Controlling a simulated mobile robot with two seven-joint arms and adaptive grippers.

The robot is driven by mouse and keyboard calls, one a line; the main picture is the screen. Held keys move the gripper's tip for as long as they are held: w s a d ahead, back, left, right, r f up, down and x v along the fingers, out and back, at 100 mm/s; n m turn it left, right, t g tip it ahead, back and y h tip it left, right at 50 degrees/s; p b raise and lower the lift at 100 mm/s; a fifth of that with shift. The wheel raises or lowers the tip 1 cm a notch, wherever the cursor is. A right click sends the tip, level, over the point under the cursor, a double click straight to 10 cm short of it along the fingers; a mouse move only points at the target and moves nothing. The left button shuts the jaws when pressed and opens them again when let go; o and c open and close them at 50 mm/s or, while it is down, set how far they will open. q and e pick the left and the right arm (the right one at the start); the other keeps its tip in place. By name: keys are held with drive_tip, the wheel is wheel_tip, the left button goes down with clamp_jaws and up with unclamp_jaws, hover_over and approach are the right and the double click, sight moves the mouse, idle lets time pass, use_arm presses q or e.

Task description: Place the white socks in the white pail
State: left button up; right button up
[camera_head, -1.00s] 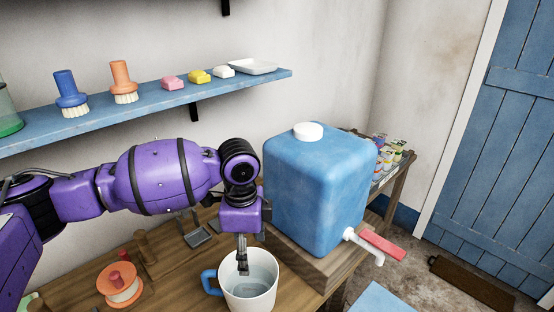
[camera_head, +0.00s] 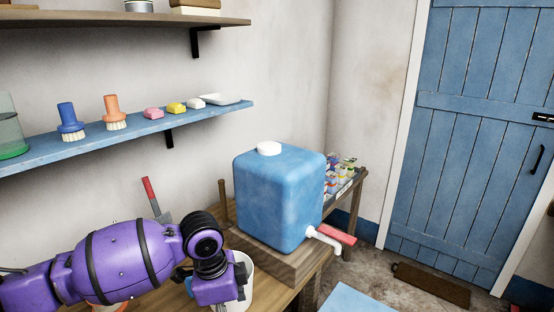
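No white socks show in this view. A white mug-like vessel (camera_head: 246,268) stands at the bottom centre on the wooden bench, mostly hidden behind my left gripper; I cannot tell whether it is the white pail. My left gripper (camera_head: 238,287) comes in from the left, low in front of this vessel. Its fingers are largely hidden, so its opening and any contact are unclear. My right gripper is out of view.
A blue water tank (camera_head: 280,200) with a white tap (camera_head: 325,240) sits on a wooden block right of the gripper. A red-handled tool (camera_head: 153,200) stands behind the arm. A blue shelf (camera_head: 130,130) holds brushes and soaps. A blue door (camera_head: 485,140) is at right.

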use_arm(q)
drive_tip(key=s+d+f+n+t+h, duration=0.25)
drive_tip(key=d+f, duration=0.25)
drive_tip(key=f, duration=0.3)
drive_tip(key=s+d+f+n+t+h, duration=0.2)
drive_tip(key=s+d+f+n+h, duration=0.15)
drive_tip(key=f, duration=0.45)
drive_tip(key=s+a+f+n+t+y, duration=0.2)
drive_tip(key=s+a+f+n+y, duration=0.1)
drive_tip(key=s+a, duration=0.5)
drive_tip(key=s+a+f+n+t+y, duration=0.2)
drive_tip(key=s+a+f+n+y, duration=0.2)
drive_tip(key=s+a, duration=0.5)
wheel_tip(320, 180, down, 2)
drive_tip(key=s+n, duration=0.1)
drive_tip(key=n, duration=0.1)
drive_tip(key=shift+s+n, duration=0.35)
drive_tip(key=shift+n, duration=0.05)
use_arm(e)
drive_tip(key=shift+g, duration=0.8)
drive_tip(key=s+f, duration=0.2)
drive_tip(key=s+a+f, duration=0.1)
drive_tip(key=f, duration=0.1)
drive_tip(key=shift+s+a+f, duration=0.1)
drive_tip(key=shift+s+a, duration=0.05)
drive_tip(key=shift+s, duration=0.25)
use_arm(q)
drive_tip(key=shift+a+f, duration=0.1)
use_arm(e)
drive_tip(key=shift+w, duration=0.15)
